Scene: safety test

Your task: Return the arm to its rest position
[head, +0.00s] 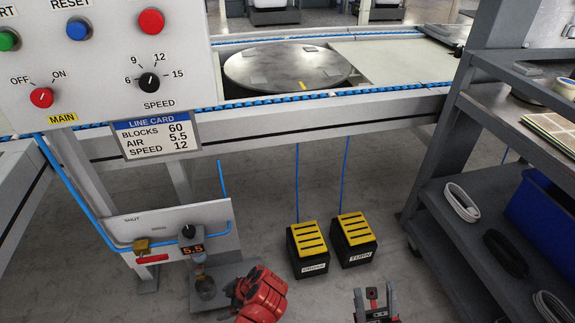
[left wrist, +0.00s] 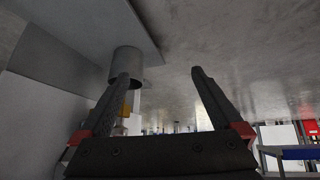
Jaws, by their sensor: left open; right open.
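My left gripper (left wrist: 165,78) is open and empty in the left wrist view. A grey cylinder (left wrist: 126,64) is close beyond its left fingertip; I cannot tell whether they touch. In the head view, my red left wrist (head: 262,296) is low, just right of the air regulator (head: 193,240) and its bowl (head: 205,287); its fingertips are not clear there. The regulator display reads 5.5. My right gripper (head: 374,301) is open and empty at the bottom edge, below the pedals.
Two yellow-topped pedals (head: 308,247) (head: 354,238) stand on the floor. The control panel (head: 105,62) is above left, over a line card (head: 156,135) listing air 5.5 and speed 12. A yellow valve (head: 142,245) is left of the regulator. A grey shelf (head: 480,220) stands right.

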